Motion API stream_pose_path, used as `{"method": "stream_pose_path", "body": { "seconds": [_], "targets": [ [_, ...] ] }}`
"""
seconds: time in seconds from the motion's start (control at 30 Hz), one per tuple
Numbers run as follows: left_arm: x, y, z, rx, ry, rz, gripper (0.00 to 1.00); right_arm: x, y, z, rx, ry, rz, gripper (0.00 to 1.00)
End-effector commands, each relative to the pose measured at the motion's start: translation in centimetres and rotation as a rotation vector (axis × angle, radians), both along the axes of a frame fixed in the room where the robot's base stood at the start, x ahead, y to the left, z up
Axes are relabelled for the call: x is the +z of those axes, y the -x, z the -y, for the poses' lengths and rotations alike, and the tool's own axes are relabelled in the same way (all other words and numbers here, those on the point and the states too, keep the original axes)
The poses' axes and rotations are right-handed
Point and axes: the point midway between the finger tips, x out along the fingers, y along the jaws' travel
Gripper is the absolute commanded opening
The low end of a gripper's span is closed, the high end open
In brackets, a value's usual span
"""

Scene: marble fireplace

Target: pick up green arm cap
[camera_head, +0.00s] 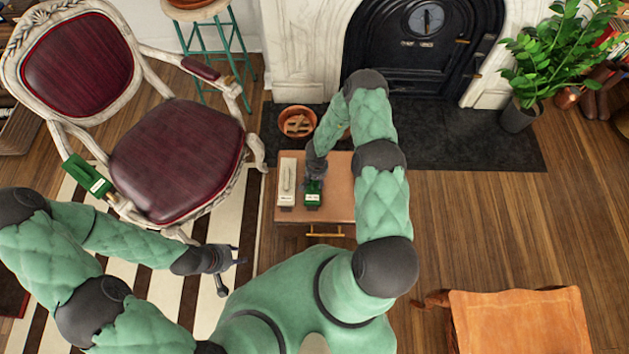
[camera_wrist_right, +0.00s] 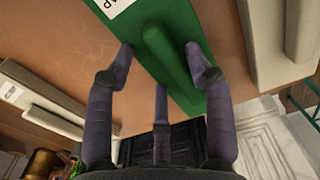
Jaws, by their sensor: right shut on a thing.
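A green arm cap (camera_head: 313,195) with a white label is at the small wooden table, beside a cream block with its own label (camera_head: 287,183). My right gripper (camera_head: 316,174) is over the cap's far end. In the right wrist view, the fingers of this gripper (camera_wrist_right: 165,75) are shut around the raised ridge of the green cap (camera_wrist_right: 172,52). I cannot tell whether the cap is clear of the tabletop. Another green cap with a label (camera_head: 86,176) sits on the chair's left armrest. My left gripper (camera_head: 241,255) is open and empty, left of the table.
The small table (camera_head: 342,205) has free room right of the cap. A carved chair with dark red upholstery (camera_head: 175,155) stands left. A terracotta bowl (camera_head: 297,122) is behind the table. A potted plant (camera_head: 520,112) and an orange stool (camera_head: 520,322) stand right.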

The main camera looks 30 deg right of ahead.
Motion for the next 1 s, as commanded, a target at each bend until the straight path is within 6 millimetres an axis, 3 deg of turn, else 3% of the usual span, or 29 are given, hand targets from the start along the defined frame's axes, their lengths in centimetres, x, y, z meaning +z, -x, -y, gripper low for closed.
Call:
{"method": "stream_pose_path", "body": {
  "seconds": [0.07, 0.17, 0.4, 0.6, 1.0],
  "targets": [
    [0.0, 0.0, 0.0, 0.0, 0.0, 0.0, 0.4, -0.2, 0.3, -0.2, 0.001, -0.005, -0.005, 0.2],
    [0.6, 0.0, 0.0, 0.0, 0.0, 0.0, 0.4, 0.9, 0.3, -0.2, 0.001, -0.004, -0.005, 0.0],
    [3.0, 0.0, 0.0, 0.0, 0.0, 0.0, 0.4, 5.8, 0.2, -0.1, 0.001, -0.002, -0.003, 0.0],
    [4.4, 0.0, 0.0, 0.0, 0.0, 0.0, 0.4, 8.8, 0.1, -0.1, 0.001, -0.001, -0.002, 0.0],
    [4.7, 0.0, 0.0, 0.0, 0.0, 0.0, 0.4, 11.1, -0.5, -0.1, 0.02, -0.001, 0.0, 0.0]
  ]
}}
